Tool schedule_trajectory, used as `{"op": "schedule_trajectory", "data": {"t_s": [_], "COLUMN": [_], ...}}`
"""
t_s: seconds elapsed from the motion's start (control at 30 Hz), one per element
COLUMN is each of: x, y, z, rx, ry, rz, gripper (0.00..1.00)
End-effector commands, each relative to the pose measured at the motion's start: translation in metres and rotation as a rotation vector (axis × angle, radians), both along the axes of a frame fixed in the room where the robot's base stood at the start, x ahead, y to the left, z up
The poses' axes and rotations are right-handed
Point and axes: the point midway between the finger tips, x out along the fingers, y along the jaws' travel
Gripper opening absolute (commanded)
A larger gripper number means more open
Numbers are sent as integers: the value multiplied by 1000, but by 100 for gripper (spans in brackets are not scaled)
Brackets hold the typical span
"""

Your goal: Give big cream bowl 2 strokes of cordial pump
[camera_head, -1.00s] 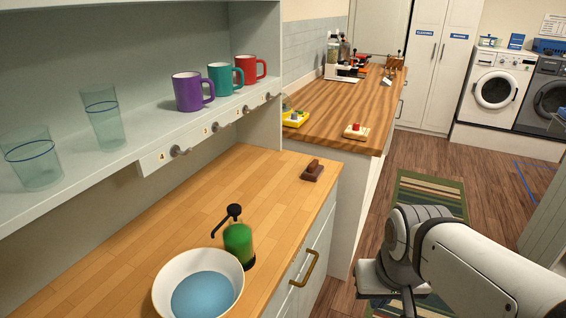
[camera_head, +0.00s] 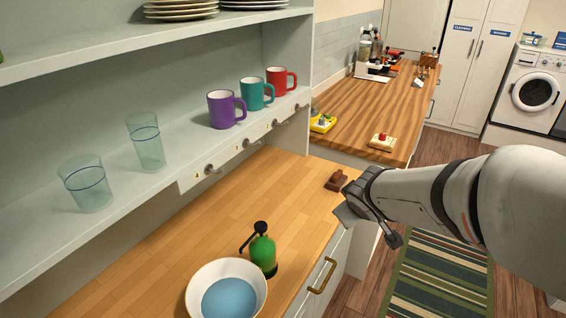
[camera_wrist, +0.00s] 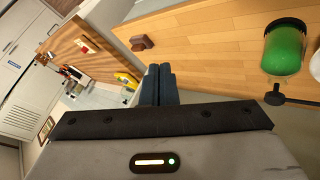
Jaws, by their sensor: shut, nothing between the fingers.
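The big cream bowl (camera_head: 193,287) stands on the wooden counter at the bottom of the head view, with a blue inside. The cordial pump (camera_head: 263,255) is a green bottle with a black pump head, upright just behind the bowl, its spout pointing left. In the wrist view the green bottle (camera_wrist: 284,52) is at the upper right, with its black head (camera_wrist: 275,97) below it. A sliver of the bowl (camera_wrist: 316,66) shows at the right edge. My gripper (camera_wrist: 160,72) is shut and empty. It is right of the pump in the head view, apart from it.
A brown block-like object (camera_head: 337,180) lies on the counter near my arm. A shelf (camera_head: 165,185) above the counter holds two glasses and purple, teal and red mugs (camera_head: 226,110). A further counter (camera_head: 350,120) carries several items. The counter left of the pump is clear.

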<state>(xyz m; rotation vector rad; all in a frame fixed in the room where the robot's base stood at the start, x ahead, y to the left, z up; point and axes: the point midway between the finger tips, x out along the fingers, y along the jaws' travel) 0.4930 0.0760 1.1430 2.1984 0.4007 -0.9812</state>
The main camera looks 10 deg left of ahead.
Motion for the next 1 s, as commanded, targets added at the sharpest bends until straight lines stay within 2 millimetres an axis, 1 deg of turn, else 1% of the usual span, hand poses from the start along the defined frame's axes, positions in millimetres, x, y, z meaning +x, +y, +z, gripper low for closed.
{"op": "schedule_trajectory", "data": {"t_s": [0.03, 0.07, 0.1, 0.17, 0.2, 0.3, 0.4, 0.5, 0.57, 0.87, 1.0], "x": [13, 19, 24, 28, 25, 17, 7, 1, 0, 0, 0], "y": [32, 51, 76, 110, 132, 173, 199, 212, 214, 213, 213], "z": [23, 28, 33, 39, 40, 40, 38, 35, 34, 33, 29], "rx": [-14, -17, -19, -12, -7, 5, 15, 22, 21, 21, 21], "ry": [-27, -45, -64, -88, -84, -83, -75, -70, -68, -69, -68], "rz": [125, 199, 297, 421, 513, 687, 800, 858, 871, 871, 870], "gripper": [0, 0, 0, 0, 0, 0, 0, 0, 0, 0, 0]}}
